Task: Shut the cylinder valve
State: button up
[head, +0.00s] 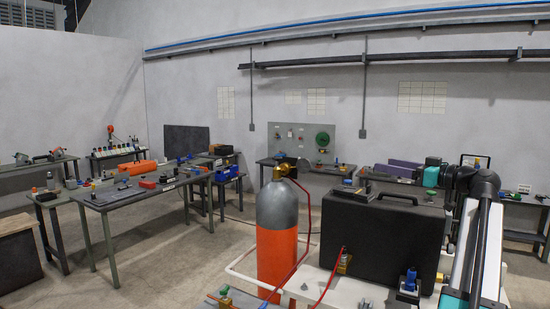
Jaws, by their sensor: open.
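The gas cylinder (277,245) stands upright in the foreground, right of centre in the head view. Its body is orange and its shoulder is grey. The brass cylinder valve (283,170) sits on top, with a small knob at its upper end. Whether the valve is open or shut cannot be told at this size. A red hose runs down from the valve side along the cylinder's right. My arm shows at the right edge, apart from the cylinder. I cannot make out my gripper's fingers in this view.
A black case (382,235) stands close to the cylinder's right, on a white cart (340,285) with a rail around the cylinder. A workbench (130,195) with tools stands to the left. A grey panel (305,141) stands behind. Open floor (185,265) lies left of the cylinder.

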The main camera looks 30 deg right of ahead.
aim_at(277, 158)
jog(key=i, duration=1.95)
jog(key=u, duration=0.05)
